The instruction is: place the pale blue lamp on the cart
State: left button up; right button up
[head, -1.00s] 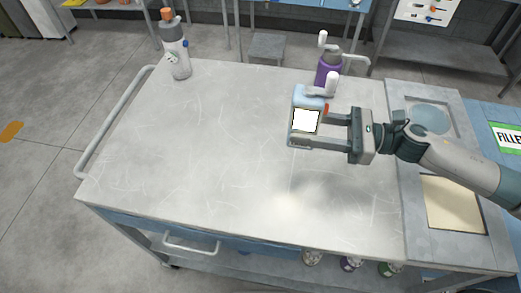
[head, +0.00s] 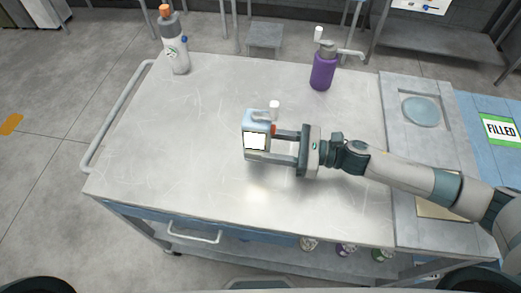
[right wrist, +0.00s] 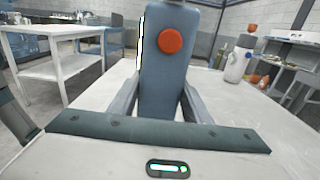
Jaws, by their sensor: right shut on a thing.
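The pale blue lamp (head: 257,122) has a bright white panel on its front and a white handle on top. It is between the fingers of my right gripper (head: 275,147), which is shut on it. In the right wrist view the lamp's blue back (right wrist: 168,75) with a red button stands upright between the fingers. The lamp is over the middle of the cart's grey top (head: 160,150); whether its base touches the top I cannot tell. My left gripper is not in view.
A purple pump bottle (head: 322,72) stands at the cart's back right. A grey-white bottle with an orange cap (head: 174,45) stands at the back left. The cart top's left and front are clear.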

jog(key=shift+f+p, duration=0.65)
jog(key=shift+f, duration=1.25)
jog(key=shift+f, duration=0.15)
jog(key=o, duration=1.3)
jog(key=shift+o, duration=0.2)
